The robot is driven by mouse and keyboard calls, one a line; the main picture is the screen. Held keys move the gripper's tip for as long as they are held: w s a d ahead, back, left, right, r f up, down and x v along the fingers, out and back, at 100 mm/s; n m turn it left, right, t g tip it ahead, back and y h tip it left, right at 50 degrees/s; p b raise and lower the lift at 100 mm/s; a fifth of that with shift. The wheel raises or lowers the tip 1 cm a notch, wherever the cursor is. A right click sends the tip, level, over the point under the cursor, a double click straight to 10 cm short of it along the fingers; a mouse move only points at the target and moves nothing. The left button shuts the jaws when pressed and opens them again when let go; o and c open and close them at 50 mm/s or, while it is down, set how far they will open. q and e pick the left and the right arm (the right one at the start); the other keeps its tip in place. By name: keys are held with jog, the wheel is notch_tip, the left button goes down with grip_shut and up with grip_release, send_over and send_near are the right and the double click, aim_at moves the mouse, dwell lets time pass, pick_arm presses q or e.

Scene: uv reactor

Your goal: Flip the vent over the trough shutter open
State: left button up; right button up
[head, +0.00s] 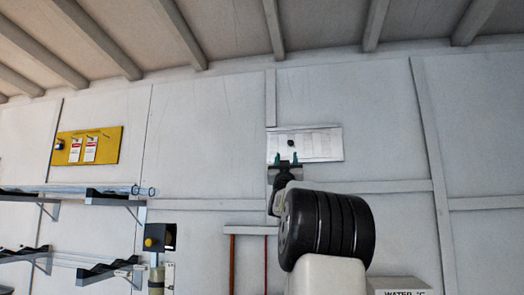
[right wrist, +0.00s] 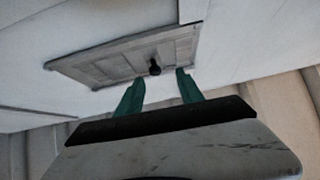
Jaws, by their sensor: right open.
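The vent shutter (head: 318,146) is a pale grey rectangular panel high on the white wall, with a small dark knob (head: 291,143) left of its middle. In the right wrist view the shutter (right wrist: 115,57) shows slatted panels and the knob (right wrist: 155,68) stands out near its lower edge. My right gripper (head: 286,160) is open, with green fingers just below the knob in the head view. In the right wrist view the gripper (right wrist: 158,82) has its fingertips on either side of the knob's line, with nothing held. Whether it touches the shutter cannot be told. My left gripper is not in view.
A yellow board (head: 104,147) with two tags hangs on the wall at the left. Metal racks (head: 75,197) run below it, near a dark box with a yellow knob (head: 148,243). A sign reading WATER (head: 398,291) is at the bottom right. Beams cross the ceiling.

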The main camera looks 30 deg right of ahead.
aim_at(291, 144)
jog(key=shift+h, duration=0.6)
jog(key=shift+s+d+r+x, duration=0.1)
jog(key=shift+s+x, duration=0.05)
jog(key=shift+x, duration=1.25)
jog(key=shift+s+d+r+x, duration=0.1)
jog(key=shift+s+x, duration=0.1)
jog(key=shift+x, duration=1.2)
jog(key=shift+s+d+x, duration=0.1)
jog(key=shift+s+x, duration=0.05)
jog(key=shift+x, duration=1.25)
jog(key=shift+c, duration=0.4)
grip_shut()
